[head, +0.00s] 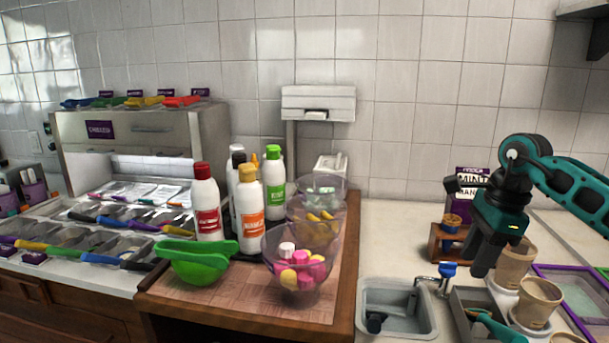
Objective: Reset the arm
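My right arm comes in from the right edge, teal and black, bent at an elbow. My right gripper (482,266) hangs with its dark fingers pointing down over the right counter, above the area between the grey sink and the paper cups. I see nothing held in it, but its fingers overlap from this angle, so I cannot tell if they are open or shut. My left arm and gripper are not in view.
A grey sink (425,313) lies below the gripper, with beige cups (540,296) to its right. A wooden holder (440,243) and a mint box (465,184) stand behind.

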